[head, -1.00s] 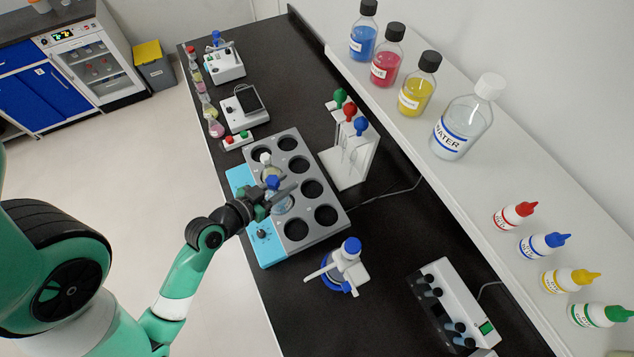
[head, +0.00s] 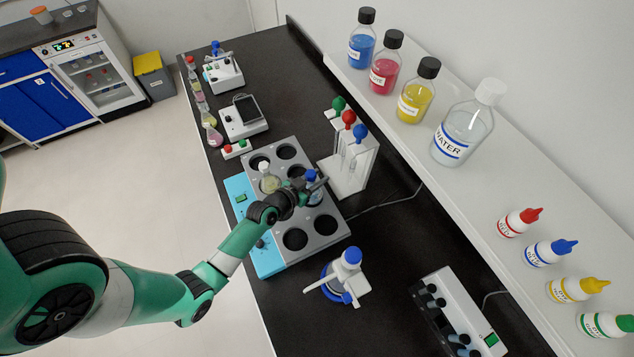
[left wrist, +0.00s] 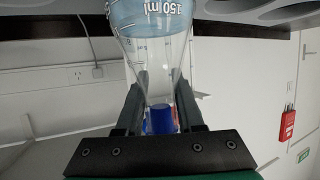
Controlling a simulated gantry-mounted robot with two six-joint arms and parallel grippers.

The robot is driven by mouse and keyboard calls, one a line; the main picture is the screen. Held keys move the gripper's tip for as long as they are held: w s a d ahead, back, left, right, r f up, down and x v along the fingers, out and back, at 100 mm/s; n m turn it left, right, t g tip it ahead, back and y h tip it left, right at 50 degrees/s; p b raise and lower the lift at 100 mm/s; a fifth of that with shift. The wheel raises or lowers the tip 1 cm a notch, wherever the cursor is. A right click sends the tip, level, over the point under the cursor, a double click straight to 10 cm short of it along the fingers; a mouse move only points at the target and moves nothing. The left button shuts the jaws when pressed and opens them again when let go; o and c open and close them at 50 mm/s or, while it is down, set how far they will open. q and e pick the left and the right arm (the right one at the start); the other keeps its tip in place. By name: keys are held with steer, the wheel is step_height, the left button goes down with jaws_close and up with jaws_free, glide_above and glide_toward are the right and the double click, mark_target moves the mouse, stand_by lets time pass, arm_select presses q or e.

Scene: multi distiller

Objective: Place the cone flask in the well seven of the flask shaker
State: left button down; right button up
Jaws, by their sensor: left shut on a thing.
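The flask shaker (head: 252,216) is a grey block with a blue side panel and two rows of round wells. My left gripper (head: 306,188) is over its right-hand row, past the middle. It is shut on the neck of the cone flask (head: 314,194), which has blue liquid and a blue cap. My right gripper is not in view.
A white-capped flask (head: 269,183) stands in a left-row well. A tube rack (head: 350,180) with coloured stoppers stands close right of the shaker. A blue-capped device (head: 345,270) stands in front, a white instrument (head: 455,300) further right. Bottles line the shelf (head: 480,190).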

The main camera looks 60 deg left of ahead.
arm_select(q)
step_height(320, 180, down, 3)
steer(key=shift+s+r+b, duration=0.1)
steer(key=shift+r+b, duration=0.1)
steer(key=shift+b, duration=0.1)
steer(key=shift+r, duration=0.1)
steer(key=c, duration=0.5)
jaws_free()
